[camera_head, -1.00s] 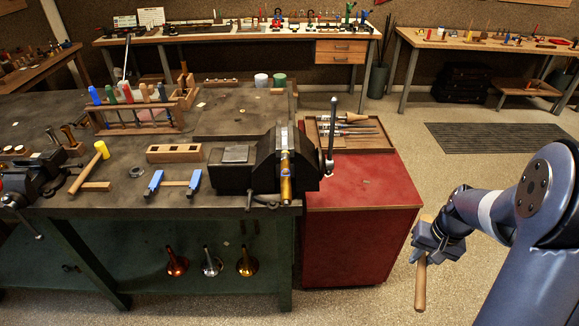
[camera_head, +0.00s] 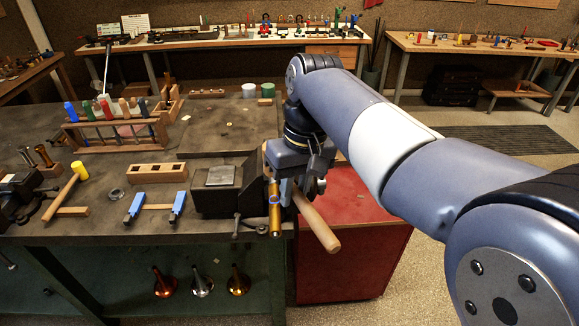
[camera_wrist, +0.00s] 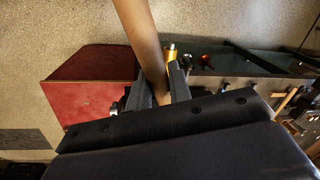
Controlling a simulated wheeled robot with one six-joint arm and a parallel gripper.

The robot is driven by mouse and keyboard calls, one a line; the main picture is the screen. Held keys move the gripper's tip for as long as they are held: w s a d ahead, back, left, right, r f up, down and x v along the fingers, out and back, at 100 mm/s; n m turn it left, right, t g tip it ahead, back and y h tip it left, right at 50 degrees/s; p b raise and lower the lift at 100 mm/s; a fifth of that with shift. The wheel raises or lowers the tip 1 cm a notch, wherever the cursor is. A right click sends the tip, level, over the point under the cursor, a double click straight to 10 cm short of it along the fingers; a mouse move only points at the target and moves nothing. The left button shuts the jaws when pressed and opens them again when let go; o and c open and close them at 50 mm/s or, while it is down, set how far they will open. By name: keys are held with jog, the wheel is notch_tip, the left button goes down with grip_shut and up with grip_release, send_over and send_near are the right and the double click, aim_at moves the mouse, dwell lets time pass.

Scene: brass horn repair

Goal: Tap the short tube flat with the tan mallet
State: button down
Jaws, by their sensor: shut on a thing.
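My gripper (camera_head: 298,178) is shut on the wooden handle of the tan mallet (camera_head: 318,221). The handle slants down to the right toward the camera; the mallet's head cannot be made out. In the wrist view the handle (camera_wrist: 142,35) runs up from between my fingers (camera_wrist: 160,85). The short brass tube (camera_head: 275,212) stands out at the front of the black bench vise (camera_head: 218,192), just left of the handle. Its golden end (camera_wrist: 171,53) also shows in the wrist view, close beside the handle. Whether mallet and tube touch cannot be told.
The workbench (camera_head: 110,222) holds a yellow-headed mallet (camera_head: 66,190), a wooden block with holes (camera_head: 157,173), a blue-ended stand (camera_head: 154,206) and a tool rack (camera_head: 118,130). A red cabinet (camera_head: 350,260) stands right of the vise. Floor is free further right.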

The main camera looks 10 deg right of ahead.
jog(key=shift+s+a+r, duration=0.15)
jog(key=shift+r, duration=0.6)
jog(key=shift+s, duration=0.15)
jog(key=shift+f+b, duration=1.7)
jog(key=shift+f, duration=1.1)
jog(key=shift+p, duration=0.35)
jog(key=shift+f+p, duration=0.4)
jog(key=shift+f, duration=0.05)
